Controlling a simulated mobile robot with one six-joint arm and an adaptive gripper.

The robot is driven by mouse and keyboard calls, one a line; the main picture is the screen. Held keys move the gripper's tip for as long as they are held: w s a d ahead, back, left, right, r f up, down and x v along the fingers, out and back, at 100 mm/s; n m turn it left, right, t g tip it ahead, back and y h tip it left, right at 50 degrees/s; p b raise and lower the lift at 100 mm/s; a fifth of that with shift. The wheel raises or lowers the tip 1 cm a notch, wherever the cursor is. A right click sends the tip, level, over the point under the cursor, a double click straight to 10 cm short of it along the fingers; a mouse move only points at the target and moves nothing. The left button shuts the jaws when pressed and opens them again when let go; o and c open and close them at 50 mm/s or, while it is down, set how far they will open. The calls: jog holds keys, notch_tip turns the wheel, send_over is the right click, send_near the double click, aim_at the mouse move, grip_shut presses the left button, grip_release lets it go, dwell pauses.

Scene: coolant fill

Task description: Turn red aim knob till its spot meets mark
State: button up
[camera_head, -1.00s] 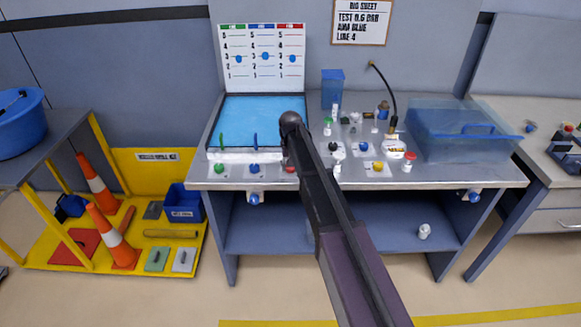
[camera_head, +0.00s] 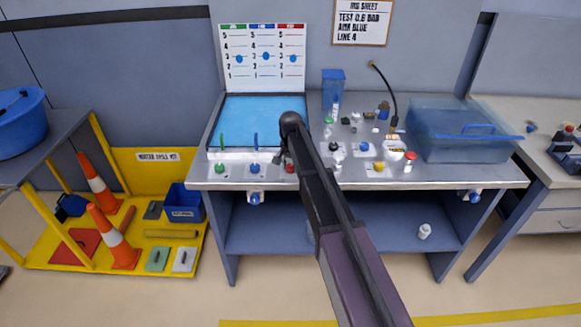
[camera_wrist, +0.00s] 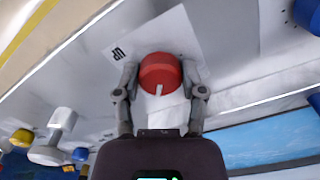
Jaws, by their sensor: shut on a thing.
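The red knob (camera_wrist: 160,73) sits between my gripper's fingers (camera_wrist: 160,80) in the wrist view. The fingers touch its sides and are shut on it. A white line on its face points toward the wrist, slightly left of straight. An "UP" label (camera_wrist: 118,53) is beside it. In the head view the red knob (camera_head: 290,168) shows at the panel's front edge, partly hidden by my arm. The board (camera_head: 262,78) has green, blue and red columns, each with a blue dot; the red column's dot (camera_head: 293,59) is near the 3.
A green knob (camera_head: 219,168) and a blue knob (camera_head: 255,168) are left of the red one. The blue panel (camera_head: 250,120) lies behind. Small bottles and knobs crowd the bench to the right, beside a clear blue bin (camera_head: 460,140).

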jog(key=o, duration=1.1)
jog(key=shift+d, duration=0.1)
jog(key=shift+o, duration=0.2)
jog(key=shift+n, duration=0.5)
